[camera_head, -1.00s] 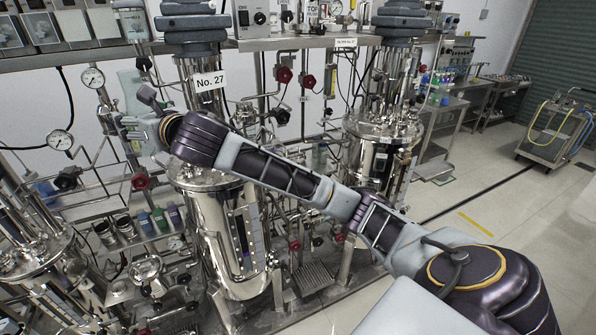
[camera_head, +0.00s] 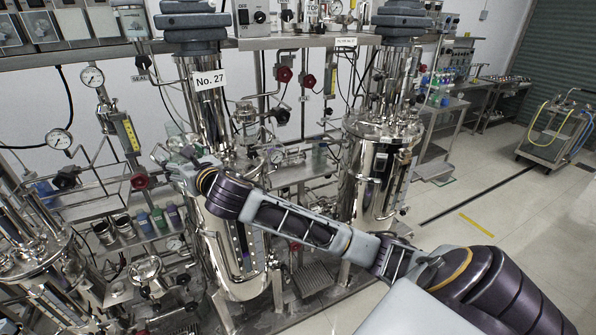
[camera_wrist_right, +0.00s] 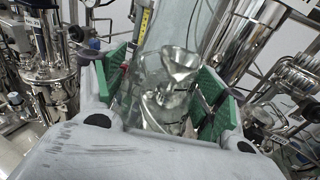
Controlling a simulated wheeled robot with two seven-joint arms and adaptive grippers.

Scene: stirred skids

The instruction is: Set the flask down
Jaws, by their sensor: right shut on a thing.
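A clear glass flask (camera_wrist_right: 163,92) fills the middle of the right wrist view, with metal equipment showing through it. My right gripper (camera_wrist_right: 166,78) is shut on it, one green-padded finger on each side. In the head view my right gripper (camera_head: 172,160) is in front of the steel vessel marked No. 27 (camera_head: 225,240), at its left side. The flask is hard to make out there against the pipes. I cannot tell whether it touches anything below. My left gripper is not in view.
Another steel vessel (camera_head: 372,175) stands to the right of No. 27. Several small bottles (camera_head: 158,217) stand on a shelf at the lower left. Pipes, valves and gauges (camera_head: 59,139) crowd the space around the gripper. Open floor (camera_head: 500,225) lies to the right.

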